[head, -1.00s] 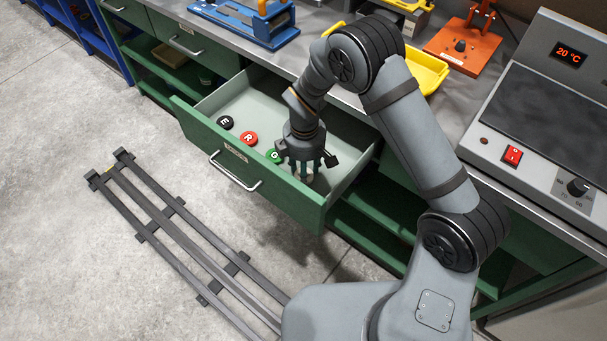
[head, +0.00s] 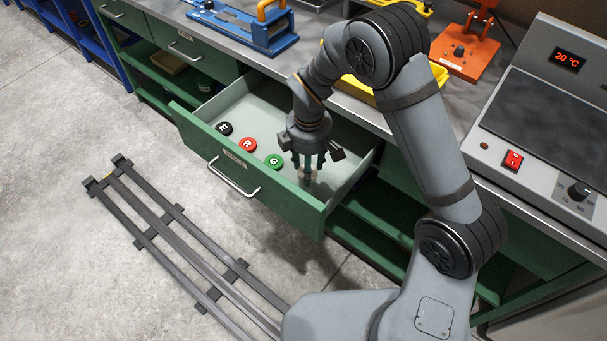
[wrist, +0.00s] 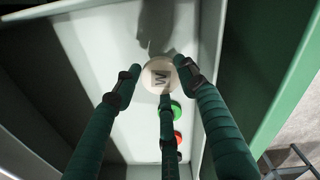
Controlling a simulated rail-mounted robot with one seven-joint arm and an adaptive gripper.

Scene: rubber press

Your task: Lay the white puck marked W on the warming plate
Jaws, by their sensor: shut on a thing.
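The white puck marked W (wrist: 160,76) is between the three fingertips of my gripper (wrist: 158,82) in the wrist view, its letter facing the camera. In the head view my gripper (head: 308,176) points down inside the open green drawer (head: 335,190), shut on the puck, which the fingers mostly hide. I cannot tell the exact gap between puck and drawer floor. The warming plate (head: 545,115) is the dark flat top of the grey unit at the right; its visible part is bare. Its display reads 20 °C.
A black puck E (head: 224,128), red puck R (head: 248,144) and green puck G (head: 273,161) lie in the drawer left of my gripper. A yellow tray (head: 436,78) and orange device (head: 465,50) stand on the bench. The unit has a red switch (head: 512,160) and a knob (head: 579,190).

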